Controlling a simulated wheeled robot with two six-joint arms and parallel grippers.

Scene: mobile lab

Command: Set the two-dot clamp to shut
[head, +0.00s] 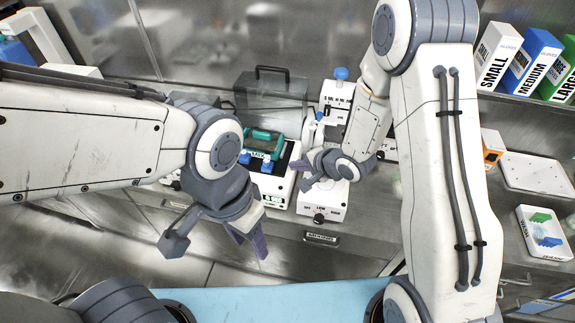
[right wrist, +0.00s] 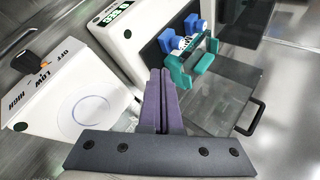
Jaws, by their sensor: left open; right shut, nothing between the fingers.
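A white-and-black mixer (head: 278,188) with a teal holder (head: 266,137) and two blue clamps, one at the left (head: 244,157) and one at the right (head: 268,165), stands on the bench. In the right wrist view the blue clamps (right wrist: 167,40) and teal holder (right wrist: 190,65) show at the top. I cannot make out dots on either clamp, nor its setting. My right gripper (head: 301,173) is shut and empty, just right of the mixer. Its purple fingers (right wrist: 159,90) appear pressed together, apart from the clamps. My left gripper (head: 217,243) is open and empty in front of the bench.
A white device with a LOW/HIGH dial (right wrist: 38,60) stands beside the mixer. A clear box with a dark handle (head: 272,88) is behind it. Glove boxes (head: 497,62) sit on the right shelf. A white tray (head: 540,172) lies on the right bench.

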